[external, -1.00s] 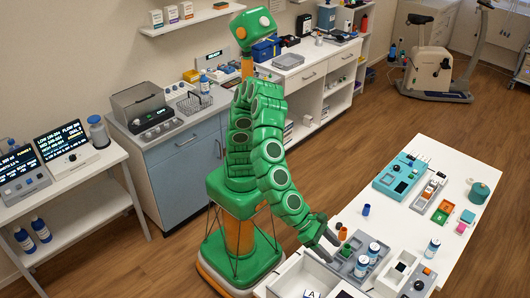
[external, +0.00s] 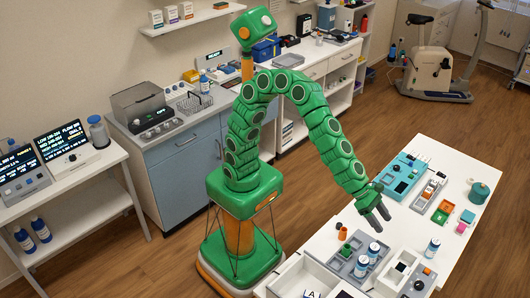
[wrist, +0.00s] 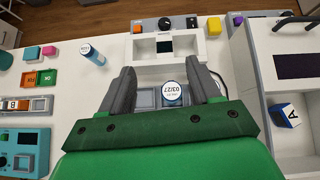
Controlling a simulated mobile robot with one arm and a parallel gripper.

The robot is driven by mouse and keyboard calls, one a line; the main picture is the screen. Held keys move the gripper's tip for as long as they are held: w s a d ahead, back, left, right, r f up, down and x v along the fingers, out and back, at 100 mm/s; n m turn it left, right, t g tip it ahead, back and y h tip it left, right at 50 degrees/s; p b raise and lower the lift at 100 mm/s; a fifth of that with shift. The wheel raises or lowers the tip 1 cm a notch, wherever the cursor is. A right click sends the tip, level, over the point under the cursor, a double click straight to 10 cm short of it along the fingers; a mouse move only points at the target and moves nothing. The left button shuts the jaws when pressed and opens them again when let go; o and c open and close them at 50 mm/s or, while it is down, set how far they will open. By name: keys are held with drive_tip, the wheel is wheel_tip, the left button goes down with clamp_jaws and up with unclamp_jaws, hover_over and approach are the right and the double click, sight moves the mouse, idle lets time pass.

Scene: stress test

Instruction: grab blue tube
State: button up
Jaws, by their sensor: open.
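My gripper (external: 382,222) is open and empty above the white table, its fingers pointing down. In the wrist view, its two dark fingers (wrist: 160,70) are spread apart. The small dark blue tube stood alone on the table in the earlier external view.
An orange cup (external: 342,234) is at the tray's left. A turquoise device (external: 399,176) and green and orange boxes (external: 442,212) lie farther back. An open white bin (external: 303,276) is at the front.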

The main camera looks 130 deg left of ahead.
drive_tip(key=s+a+r+m+t+h, duration=0.15)
drive_tip(key=s+a, duration=0.45)
drive_tip(key=a, duration=0.6)
drive_tip(key=s+a+m+h, duration=0.2)
drive_tip(key=s+a, duration=0.5)
drive_tip(key=a, duration=0.5)
drive_tip(key=s+a+r+t, duration=0.1)
drive_tip(key=s+a+r, duration=0.1)
drive_tip(key=s+a, duration=0.45)
drive_tip(key=shift+m+h, duration=0.25)
drive_tip(key=shift+h, duration=0.2)
drive_tip(key=f, duration=0.9)
drive_tip(key=s+d+f, duration=0.1)
drive_tip(key=f, duration=1.7)
drive_tip(key=shift+s+d+f, duration=0.2)
drive_tip(key=shift+d+f, duration=0.1)
drive_tip(key=shift+d, duration=0.05)
drive_tip(key=shift+x, duration=3.85)
drive_tip(key=shift+d, duration=0.2)
drive_tip(key=c, duration=1)
